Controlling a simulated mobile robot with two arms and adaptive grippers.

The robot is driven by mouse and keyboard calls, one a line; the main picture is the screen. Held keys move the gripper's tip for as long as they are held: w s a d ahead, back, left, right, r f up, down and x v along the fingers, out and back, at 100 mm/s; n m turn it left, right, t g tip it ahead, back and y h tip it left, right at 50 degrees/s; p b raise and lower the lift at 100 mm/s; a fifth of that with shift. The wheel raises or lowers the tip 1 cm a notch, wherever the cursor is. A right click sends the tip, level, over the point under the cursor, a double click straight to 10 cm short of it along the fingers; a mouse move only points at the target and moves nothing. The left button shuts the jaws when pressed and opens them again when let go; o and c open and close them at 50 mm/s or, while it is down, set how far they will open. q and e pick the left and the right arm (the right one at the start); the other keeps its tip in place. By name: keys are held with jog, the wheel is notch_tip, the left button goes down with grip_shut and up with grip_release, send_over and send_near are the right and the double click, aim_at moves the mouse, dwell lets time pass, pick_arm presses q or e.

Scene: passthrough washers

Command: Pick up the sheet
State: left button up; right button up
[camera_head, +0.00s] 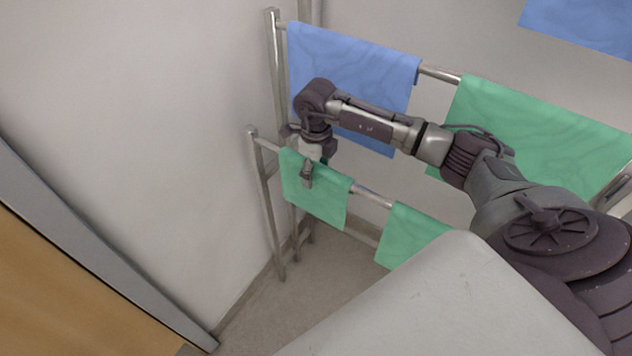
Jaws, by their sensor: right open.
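Several sheets hang on a metal drying rack (272,205). A green sheet (320,202) hangs over the lower front bar at its left end. My right gripper (307,166) is open at the upper left part of this sheet, by the bar. One finger shows in front of the cloth; the other finger and any contact with the sheet are hard to tell. A second green sheet (410,235) hangs further right on the same bar, partly hidden by my own body. My left gripper is not in view.
On the higher back bar hang a blue sheet (350,60), partly behind my right arm, and a larger green sheet (540,130). Another blue cloth (585,25) is at the top right. A pale wall (130,120) stands close left of the rack. Bare floor (300,290) lies below.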

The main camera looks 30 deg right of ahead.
jog(key=shift+f, duration=0.25)
jog(key=c, duration=1.2)
jog(key=shift+o, duration=0.2)
